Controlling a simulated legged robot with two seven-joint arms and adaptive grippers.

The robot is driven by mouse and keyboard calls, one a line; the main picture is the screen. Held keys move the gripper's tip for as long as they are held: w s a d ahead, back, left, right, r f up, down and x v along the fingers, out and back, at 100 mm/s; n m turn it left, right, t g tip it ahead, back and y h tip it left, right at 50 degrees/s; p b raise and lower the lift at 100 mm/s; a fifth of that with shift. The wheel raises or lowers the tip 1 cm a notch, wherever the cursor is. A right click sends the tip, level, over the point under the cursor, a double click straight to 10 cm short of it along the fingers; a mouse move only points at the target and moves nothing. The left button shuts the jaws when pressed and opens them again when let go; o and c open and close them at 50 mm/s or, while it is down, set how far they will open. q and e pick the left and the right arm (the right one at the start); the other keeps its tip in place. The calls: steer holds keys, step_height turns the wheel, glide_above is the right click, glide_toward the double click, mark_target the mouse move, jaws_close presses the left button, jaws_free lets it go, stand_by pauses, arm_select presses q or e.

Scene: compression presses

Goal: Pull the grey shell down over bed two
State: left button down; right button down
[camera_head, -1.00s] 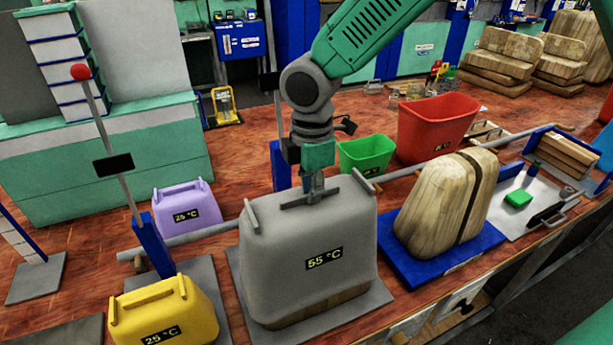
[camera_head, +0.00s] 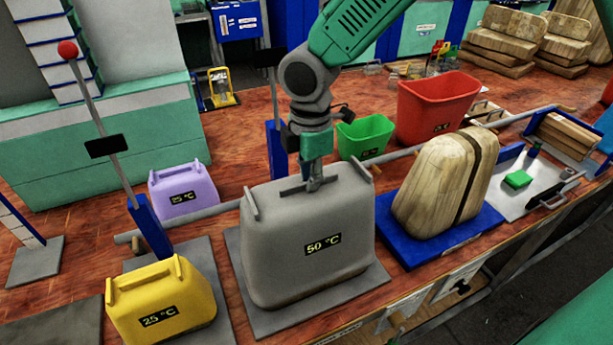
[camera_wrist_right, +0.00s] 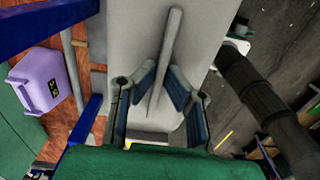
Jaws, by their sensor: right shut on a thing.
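The grey shell (camera_head: 285,240), with a "50 °C" display, stands upright over a wooden form on a flat grey base plate (camera_head: 375,285). Only a thin strip of wood shows under its lower rim; the rest is hidden. No bed number is readable. My right gripper (camera_head: 314,183) is at the top of the shell, shut on its thin top handle. In the right wrist view, the fingers (camera_wrist_right: 158,98) stand on both sides of that handle (camera_wrist_right: 166,62). My left gripper is not in view.
A yellow shell (camera_head: 160,308) and a purple shell (camera_head: 183,190) stand to the left. A wooden form (camera_head: 430,200) on a blue base is close on the right. Green (camera_head: 362,138) and red (camera_head: 432,108) bins stand behind. A lever with a red knob (camera_head: 67,49) rises at left.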

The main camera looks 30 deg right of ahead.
steer(key=shift+d+f, duration=0.2)
steer(key=shift+f, duration=0.1)
steer(key=shift+a, duration=0.2)
steer(key=c, duration=1.6)
jaws_free()
steer(key=shift+a, duration=0.25)
steer(key=shift+f, duration=0.1)
steer(key=shift+d, duration=0.15)
steer(key=shift+w+d+r, duration=0.1)
steer(key=shift+r, duration=0.35)
steer(key=r, duration=1.1)
steer(key=shift+a, duration=0.3)
